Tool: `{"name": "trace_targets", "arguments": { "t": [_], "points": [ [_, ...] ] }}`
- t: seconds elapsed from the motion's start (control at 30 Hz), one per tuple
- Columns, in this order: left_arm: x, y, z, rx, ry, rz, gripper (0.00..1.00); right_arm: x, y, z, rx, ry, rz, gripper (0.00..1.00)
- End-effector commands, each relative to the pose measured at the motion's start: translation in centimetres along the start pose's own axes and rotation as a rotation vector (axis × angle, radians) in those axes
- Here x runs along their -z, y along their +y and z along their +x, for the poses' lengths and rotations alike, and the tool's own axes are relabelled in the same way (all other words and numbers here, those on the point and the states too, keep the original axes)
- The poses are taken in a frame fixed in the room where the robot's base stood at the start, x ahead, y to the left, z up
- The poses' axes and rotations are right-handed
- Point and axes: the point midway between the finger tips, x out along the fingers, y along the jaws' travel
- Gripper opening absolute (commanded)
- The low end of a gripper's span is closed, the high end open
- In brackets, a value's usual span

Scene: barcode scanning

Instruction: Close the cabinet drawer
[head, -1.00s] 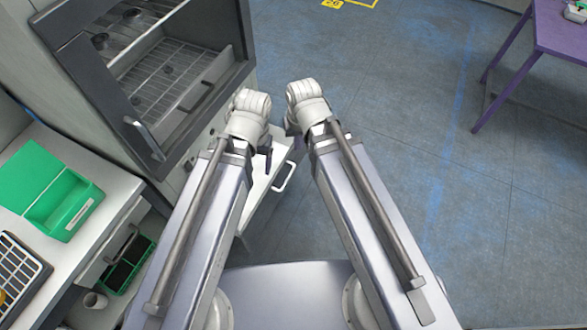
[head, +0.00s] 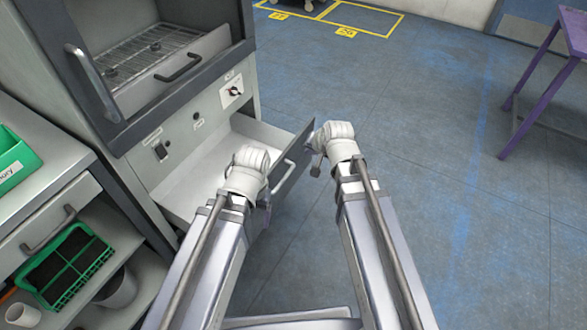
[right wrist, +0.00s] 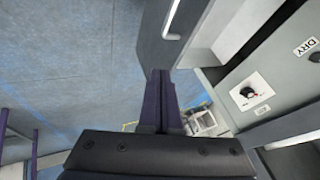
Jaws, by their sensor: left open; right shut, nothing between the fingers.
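The cabinet (head: 215,100) stands at the upper left in the head view. Its lower drawer (head: 200,178) is pulled out and looks empty. The drawer's grey front panel (head: 298,157) with a pale handle (head: 284,177) faces right. My left gripper (head: 264,197) is open, mostly hidden under its wrist, over the drawer's near front part. My right gripper (head: 317,166) is just right of the front panel. In the right wrist view its dark fingers (right wrist: 160,102) are shut and empty, below the panel (right wrist: 190,45) and its handle (right wrist: 173,18); contact cannot be told.
A bench (head: 40,175) with a green bin (head: 12,160) stands at the left. Its shelf holds a green crate (head: 65,268) and cups. A purple table (head: 572,35) is at the upper right. The floor between is clear.

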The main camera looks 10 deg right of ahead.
Motion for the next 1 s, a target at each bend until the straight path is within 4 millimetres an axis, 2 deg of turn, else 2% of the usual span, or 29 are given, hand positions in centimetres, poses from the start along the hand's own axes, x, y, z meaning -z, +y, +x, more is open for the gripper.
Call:
{"name": "trace_targets", "arguments": {
  "t": [0.03,0.1,0.37,0.47,1.0],
  "points": [
    [0.1,0.1,1.6,0.0,0.0,0.0,0.78,-0.2,0.7,1.3,0.006,0.011,0.015,0.0],
    [0.1,0.2,2.1,0.0,0.0,0.001,0.78,0.1,0.9,1.7,0.013,0.023,0.031,0.0],
    [0.1,0.2,2.3,0.0,0.0,0.001,0.78,0.3,1.0,1.9,0.02,0.034,0.046,0.0],
    [0.2,0.3,2.8,0.0,0.0,0.001,0.78,0.3,1.1,2.5,0.019,0.033,0.046,0.0],
    [0.6,0.8,10.0,0.005,0.0,0.002,0.78,0.5,1.0,11.5,0.019,0.033,0.044,0.0]
  ]
}}
